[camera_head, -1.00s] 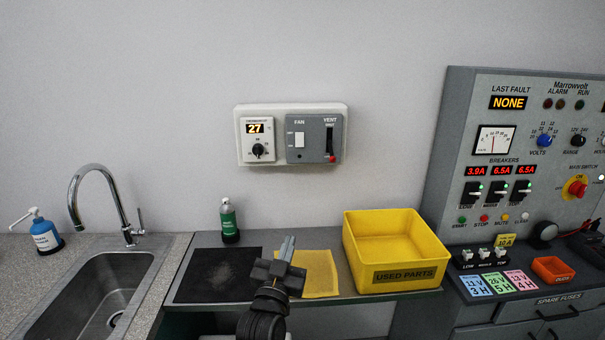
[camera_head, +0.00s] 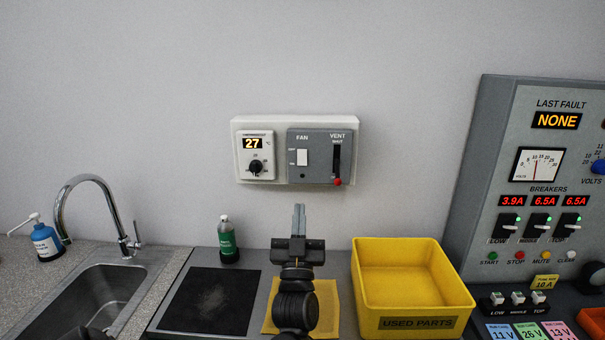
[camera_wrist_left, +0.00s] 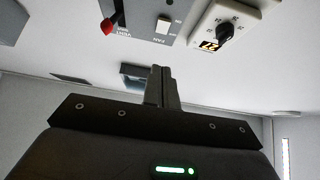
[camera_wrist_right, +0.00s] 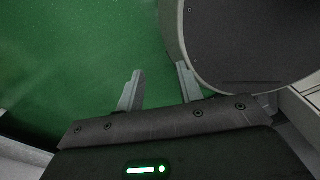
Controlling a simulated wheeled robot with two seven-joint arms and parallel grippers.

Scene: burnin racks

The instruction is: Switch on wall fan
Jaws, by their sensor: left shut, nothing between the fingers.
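The fan switch (camera_head: 302,157) is a white rocker on a grey panel under the word FAN, mounted on a white wall plate (camera_head: 240,178). It also shows in the left wrist view (camera_wrist_left: 163,24), upside down. My left gripper (camera_head: 299,208) is shut and empty, pointing up below the fan switch and apart from it; its fingers are together in the left wrist view (camera_wrist_left: 158,70). My right gripper (camera_wrist_right: 158,78) is open and empty in the right wrist view, over a green surface; the head view does not show it.
Beside the fan switch are a thermostat dial (camera_head: 256,167) reading 27 and a vent slider with a red knob (camera_head: 337,182). Below are a green bottle (camera_head: 228,241), a yellow used parts bin (camera_head: 408,275), a sink (camera_head: 95,295) and a control panel (camera_head: 490,200) at right.

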